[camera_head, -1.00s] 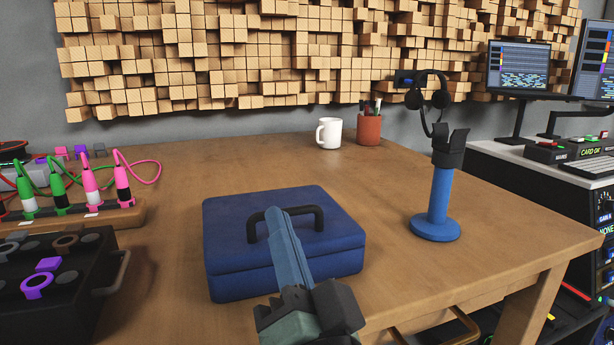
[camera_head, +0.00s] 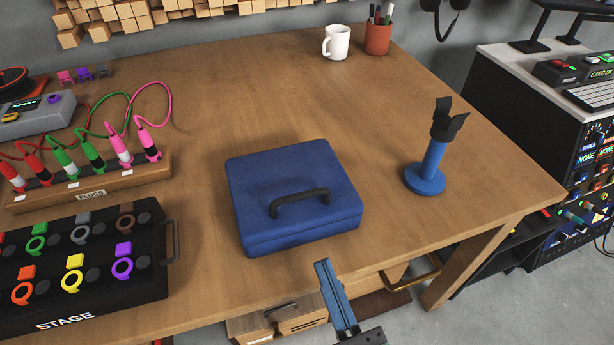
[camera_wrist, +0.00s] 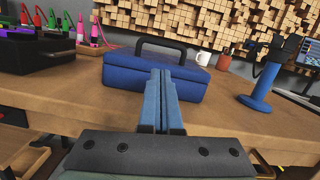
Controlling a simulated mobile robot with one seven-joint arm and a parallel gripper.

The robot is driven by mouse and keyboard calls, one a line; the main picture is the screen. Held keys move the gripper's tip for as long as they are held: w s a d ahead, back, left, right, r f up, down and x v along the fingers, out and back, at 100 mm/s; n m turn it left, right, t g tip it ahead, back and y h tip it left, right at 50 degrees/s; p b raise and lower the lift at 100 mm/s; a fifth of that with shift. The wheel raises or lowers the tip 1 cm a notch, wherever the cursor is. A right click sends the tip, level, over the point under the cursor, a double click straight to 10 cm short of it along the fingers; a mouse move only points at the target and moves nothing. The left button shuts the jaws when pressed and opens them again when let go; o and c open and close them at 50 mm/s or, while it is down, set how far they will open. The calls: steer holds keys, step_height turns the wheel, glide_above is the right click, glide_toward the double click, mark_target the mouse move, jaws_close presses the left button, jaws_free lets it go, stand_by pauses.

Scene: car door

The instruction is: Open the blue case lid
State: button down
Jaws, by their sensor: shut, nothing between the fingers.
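The blue case (camera_head: 290,190) sits flat on the wooden table near its front edge, with its lid closed and a dark handle (camera_head: 299,200) on top. It also shows in the wrist view (camera_wrist: 120,75), straight ahead past the fingers. My gripper (camera_head: 325,268) is shut and empty. In the head view it is at the table's front edge, below and right of the case, apart from it. In the wrist view my gripper (camera_wrist: 162,75) overlaps the case's front face, hiding part of it.
A black stage box (camera_head: 85,262) and a plug strip (camera_head: 90,180) stand left of the case. A blue stand (camera_head: 430,165) is to its right. A white mug (camera_head: 336,42) and a pen cup (camera_head: 377,38) stand at the back. The table (camera_head: 220,110) behind the case is clear.

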steer(key=shift+m+h, duration=0.3)
steer(key=shift+m, duration=0.6)
steer(key=x, duration=0.9)
steer(key=shift+d+r, duration=0.15)
steer(key=shift+r, duration=0.15)
steer(key=shift+p, duration=0.3)
steer(key=shift+w+r+p, duration=0.1)
steer(key=shift+r+p, duration=0.55)
steer(key=shift+p, duration=0.6)
